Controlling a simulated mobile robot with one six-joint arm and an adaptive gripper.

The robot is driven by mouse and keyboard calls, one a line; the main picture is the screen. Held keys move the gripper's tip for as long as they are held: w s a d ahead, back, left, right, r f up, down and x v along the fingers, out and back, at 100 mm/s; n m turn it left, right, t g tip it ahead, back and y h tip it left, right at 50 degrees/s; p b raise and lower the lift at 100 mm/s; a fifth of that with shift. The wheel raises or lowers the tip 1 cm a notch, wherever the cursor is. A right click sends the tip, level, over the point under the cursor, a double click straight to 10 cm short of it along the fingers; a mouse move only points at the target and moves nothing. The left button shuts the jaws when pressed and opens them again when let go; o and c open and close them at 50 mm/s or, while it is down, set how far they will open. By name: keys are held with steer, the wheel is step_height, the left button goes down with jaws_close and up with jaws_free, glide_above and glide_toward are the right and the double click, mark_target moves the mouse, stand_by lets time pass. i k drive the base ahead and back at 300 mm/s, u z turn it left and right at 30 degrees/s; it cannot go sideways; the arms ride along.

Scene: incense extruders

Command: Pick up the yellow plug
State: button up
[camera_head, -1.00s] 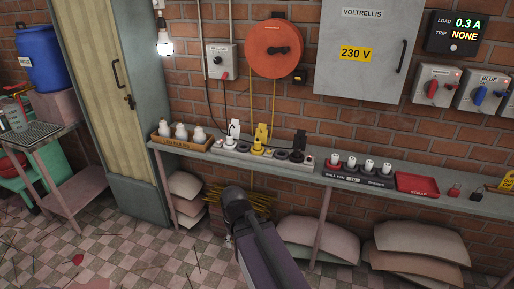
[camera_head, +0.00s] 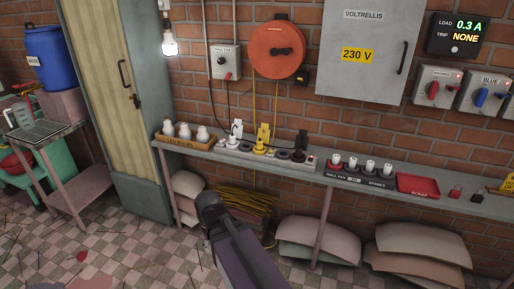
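The yellow plug (camera_head: 261,147) sits upright in a power strip (camera_head: 308,165) on the narrow wall shelf. A yellow cord runs up from it toward the orange reel on the wall. A white plug (camera_head: 235,134) stands to its left and a black plug (camera_head: 300,145) to its right, in the same strip. My arm reaches up from the bottom middle of the view, below and in front of the shelf. Its dark upper end (camera_head: 209,203) is clear of the plug. The gripper's fingers cannot be made out.
A rack of fuses (camera_head: 357,179) and a red scrap tray (camera_head: 418,197) are to the right. Sacks (camera_head: 313,239) and a yellow coil (camera_head: 245,200) lie under the shelf. The shelf's front edge (camera_head: 460,208) faces me.

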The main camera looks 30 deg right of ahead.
mark_target(259, 147)
steer(key=z, duration=0.05)
steer(key=i, duration=1)
steer(key=u, duration=0.05)
